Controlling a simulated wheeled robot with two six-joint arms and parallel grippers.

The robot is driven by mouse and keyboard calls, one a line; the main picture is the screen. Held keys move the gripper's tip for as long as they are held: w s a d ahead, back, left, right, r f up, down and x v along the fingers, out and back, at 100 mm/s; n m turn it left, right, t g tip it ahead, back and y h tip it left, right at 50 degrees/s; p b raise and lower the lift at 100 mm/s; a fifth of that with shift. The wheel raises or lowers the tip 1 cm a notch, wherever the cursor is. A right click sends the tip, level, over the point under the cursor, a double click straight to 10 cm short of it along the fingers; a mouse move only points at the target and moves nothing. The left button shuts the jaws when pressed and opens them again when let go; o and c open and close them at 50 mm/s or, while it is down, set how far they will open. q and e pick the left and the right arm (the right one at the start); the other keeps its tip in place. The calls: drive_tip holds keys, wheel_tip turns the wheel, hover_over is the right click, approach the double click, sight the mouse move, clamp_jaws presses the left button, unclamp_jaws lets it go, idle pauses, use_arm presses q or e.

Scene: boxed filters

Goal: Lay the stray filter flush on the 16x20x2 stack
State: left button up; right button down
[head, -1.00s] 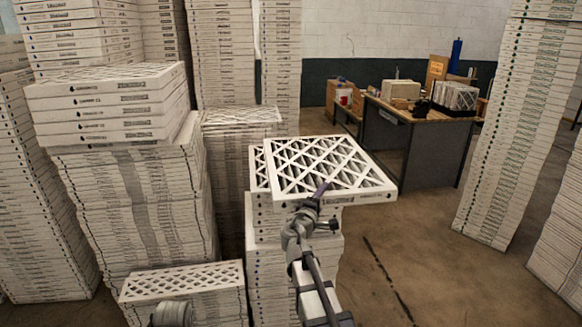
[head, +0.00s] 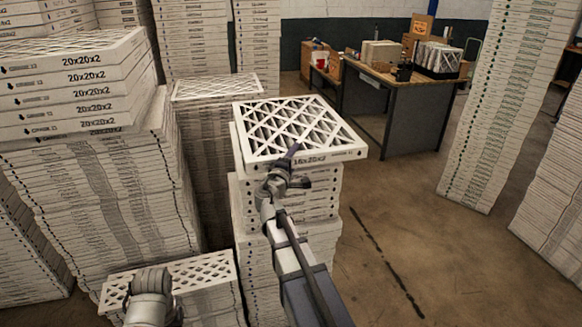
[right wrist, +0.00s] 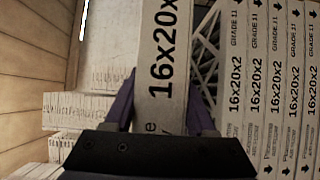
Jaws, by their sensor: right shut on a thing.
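The stray filter (head: 340,157), a white-framed panel with a lattice face, is held level over the 16x20x2 stack (head: 325,205) in the head view. My right gripper (head: 292,158) is shut on its front edge. In the right wrist view the purple fingers (right wrist: 160,108) clasp that edge, printed 16x20x2 (right wrist: 162,50). The stack's printed edges (right wrist: 262,90) lie to its right there, across a gap with lattice showing, so the filter is apart from the stack at this edge. The filter overhangs the stack's right side in the head view. My left gripper does not show, only a grey arm part.
A taller 20x20x2 stack (head: 75,90) stands at left. A low stack (head: 205,275) is at front left, and another (head: 215,88) is behind. A desk (head: 390,80) stands at the back. Floor (head: 400,215) right of the stack is clear.

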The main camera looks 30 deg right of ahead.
wheel_tip(320, 180, down, 10)
drive_tip(key=b, duration=0.9)
drive_tip(key=shift+r, duration=0.2)
drive_tip(key=c, duration=0.7)
unclamp_jaws()
drive_tip(key=shift+f, duration=0.15)
drive_tip(key=o, duration=0.5)
drive_tip(key=v, duration=1.2)
